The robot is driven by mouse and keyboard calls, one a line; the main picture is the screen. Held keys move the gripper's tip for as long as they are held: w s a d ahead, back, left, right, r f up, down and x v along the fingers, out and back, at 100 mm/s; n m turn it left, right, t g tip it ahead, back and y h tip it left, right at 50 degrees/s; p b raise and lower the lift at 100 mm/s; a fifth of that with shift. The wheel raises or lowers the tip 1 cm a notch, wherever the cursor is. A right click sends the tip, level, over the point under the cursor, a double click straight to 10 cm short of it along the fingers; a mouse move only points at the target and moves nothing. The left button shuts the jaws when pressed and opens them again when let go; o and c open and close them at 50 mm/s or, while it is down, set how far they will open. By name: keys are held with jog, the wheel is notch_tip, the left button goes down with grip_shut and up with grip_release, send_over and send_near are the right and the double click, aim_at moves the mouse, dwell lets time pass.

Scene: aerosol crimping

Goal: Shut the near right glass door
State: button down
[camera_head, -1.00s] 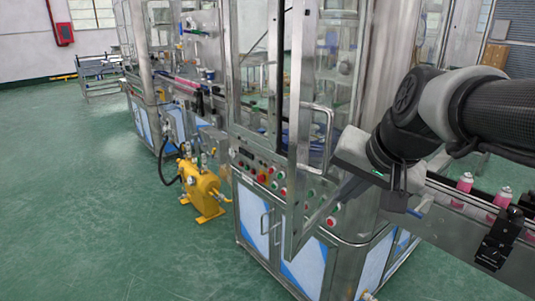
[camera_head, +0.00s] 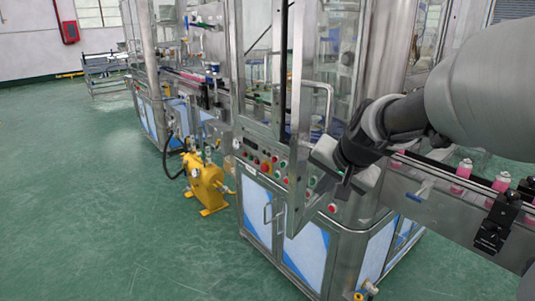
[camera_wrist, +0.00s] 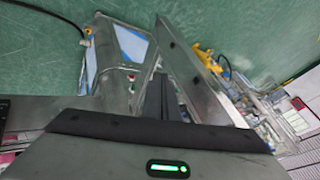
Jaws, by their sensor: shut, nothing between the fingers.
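The near right glass door (camera_head: 297,120) stands open, swung out from the machine in the head view. It has a metal frame, clear pane and a bar handle (camera_head: 329,105). My gripper (camera_head: 322,186) is at the lower part of the door, on its right side in the picture, below the handle. It looks very close to the frame; I cannot tell whether it touches. In the wrist view the door's metal frame (camera_wrist: 203,72) runs diagonally just beyond my gripper (camera_wrist: 160,100). The fingers are shut and empty, and partly hidden by the dark gripper body.
A control panel (camera_head: 262,160) with coloured buttons is on the machine front below the door. A conveyor (camera_head: 440,207) with pink cans (camera_head: 461,176) runs at the right, under my arm. A yellow pump unit (camera_head: 205,184) stands on the floor left. The green floor in front is clear.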

aim_at(305, 189)
jog(key=shift+w+a+r, duration=0.2)
jog(key=shift+w+a, duration=0.7)
jog(key=shift+a, duration=0.3)
